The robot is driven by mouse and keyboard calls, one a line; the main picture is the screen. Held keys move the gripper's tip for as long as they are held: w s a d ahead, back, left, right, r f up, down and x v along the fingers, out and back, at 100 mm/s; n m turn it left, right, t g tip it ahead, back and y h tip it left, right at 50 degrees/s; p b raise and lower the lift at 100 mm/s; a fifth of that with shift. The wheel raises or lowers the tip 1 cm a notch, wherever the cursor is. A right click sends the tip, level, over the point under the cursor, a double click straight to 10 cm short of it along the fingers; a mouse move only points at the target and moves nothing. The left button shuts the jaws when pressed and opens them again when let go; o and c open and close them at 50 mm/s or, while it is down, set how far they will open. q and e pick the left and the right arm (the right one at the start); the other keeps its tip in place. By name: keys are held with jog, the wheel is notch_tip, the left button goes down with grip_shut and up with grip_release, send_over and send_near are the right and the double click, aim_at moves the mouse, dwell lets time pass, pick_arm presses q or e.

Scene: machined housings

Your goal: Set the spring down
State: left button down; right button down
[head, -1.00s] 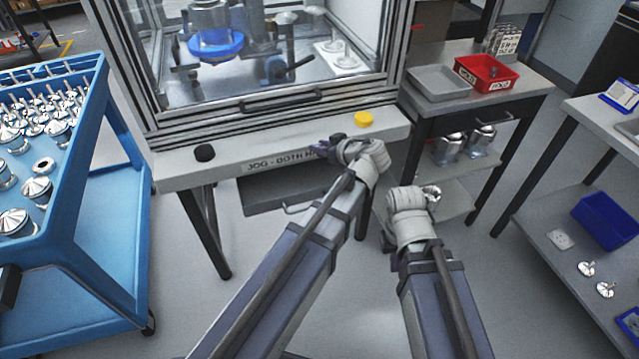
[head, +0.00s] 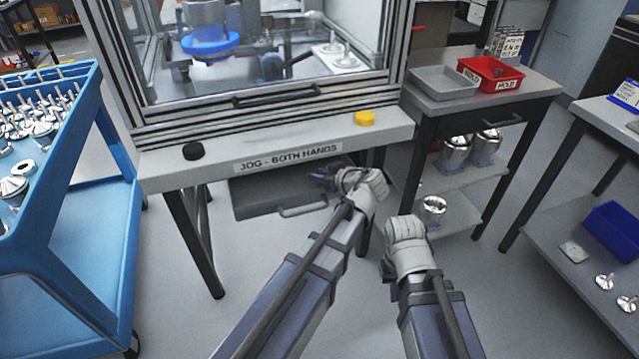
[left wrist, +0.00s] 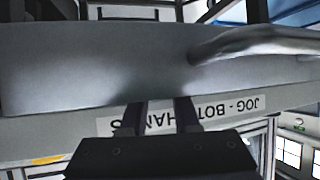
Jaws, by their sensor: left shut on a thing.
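My left gripper (head: 322,180) is just in front of the grey drawer (head: 262,196) under the machine's front ledge. In the left wrist view its two dark fingers (left wrist: 157,114) are close together, and their tips meet the edge of the drawer front (left wrist: 100,75), which hides them. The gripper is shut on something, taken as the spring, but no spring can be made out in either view. My right wrist is in the lower middle of the head view, right of the left one. The right fingers are hidden behind it.
The ledge (head: 205,170) carries a black button (head: 194,152) and a yellow button (head: 364,118). A side table on the right holds a grey tray (head: 443,84) and a red bin (head: 491,74). A blue cart (head: 85,240) stands left. Open floor lies between.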

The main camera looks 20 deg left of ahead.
pick_arm(q)
jog(key=shift+f, duration=0.15)
jog(key=shift+f, duration=0.1)
jog(key=shift+f, duration=0.15)
jog(key=c, duration=0.7)
grip_release()
jog(key=shift+o, duration=0.2)
jog(key=shift+r, duration=0.25)
